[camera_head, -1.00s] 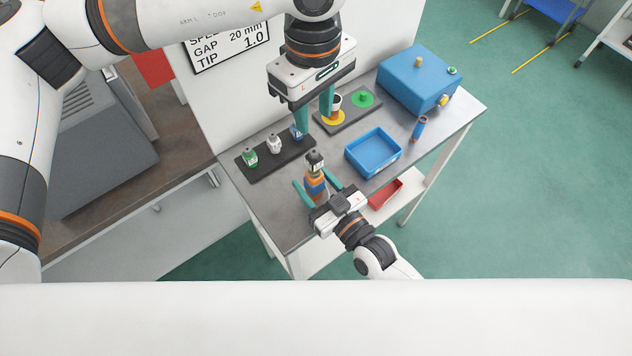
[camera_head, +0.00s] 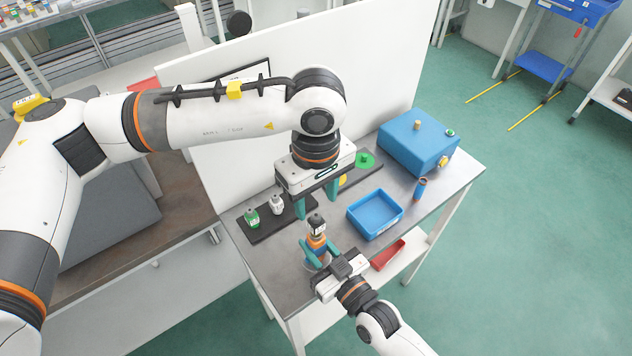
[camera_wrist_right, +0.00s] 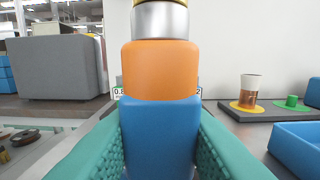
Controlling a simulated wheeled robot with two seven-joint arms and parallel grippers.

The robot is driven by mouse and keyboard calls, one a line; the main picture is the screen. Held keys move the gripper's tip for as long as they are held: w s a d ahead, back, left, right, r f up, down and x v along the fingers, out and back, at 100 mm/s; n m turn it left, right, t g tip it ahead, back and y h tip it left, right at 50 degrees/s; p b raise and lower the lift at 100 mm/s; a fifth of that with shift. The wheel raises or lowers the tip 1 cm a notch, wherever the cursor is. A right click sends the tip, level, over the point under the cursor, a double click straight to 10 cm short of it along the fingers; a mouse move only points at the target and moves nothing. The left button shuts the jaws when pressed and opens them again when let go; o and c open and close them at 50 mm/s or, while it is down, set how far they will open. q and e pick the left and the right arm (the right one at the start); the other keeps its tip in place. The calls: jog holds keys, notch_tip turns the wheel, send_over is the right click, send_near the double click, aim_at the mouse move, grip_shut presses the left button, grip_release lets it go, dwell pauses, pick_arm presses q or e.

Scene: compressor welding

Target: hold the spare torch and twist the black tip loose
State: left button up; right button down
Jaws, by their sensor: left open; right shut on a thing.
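The spare torch (camera_head: 316,241) stands upright near the table's front edge, with a blue body, orange band and black tip (camera_head: 317,219) on top. My right gripper (camera_head: 319,254) is shut on its blue part. In the right wrist view, both teal fingers (camera_wrist_right: 161,145) press the blue body (camera_wrist_right: 160,125). The orange band (camera_wrist_right: 161,70) and a silver collar are above; the black tip is outside that view. My left gripper (camera_head: 315,208) is open and empty, pointing down just above and behind the black tip.
A black holder (camera_head: 262,235) with green (camera_head: 251,218) and white (camera_head: 276,204) pieces stands behind left. A blue tray (camera_head: 399,219) is at right, with a blue box (camera_head: 419,146) behind it. A small blue-orange cylinder (camera_head: 421,189) stands near the right edge. A white panel stands behind.

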aim_at(316, 215)
pick_arm(q)
notch_tip(316, 215, down, 8)
jog(key=shift+r, duration=0.15)
dwell(0.3)
grip_shut()
jog(key=n, duration=0.4)
jog(key=shift+n, duration=0.9)
jog(key=n, duration=0.3)
jog(key=shift+n, duration=1.4)
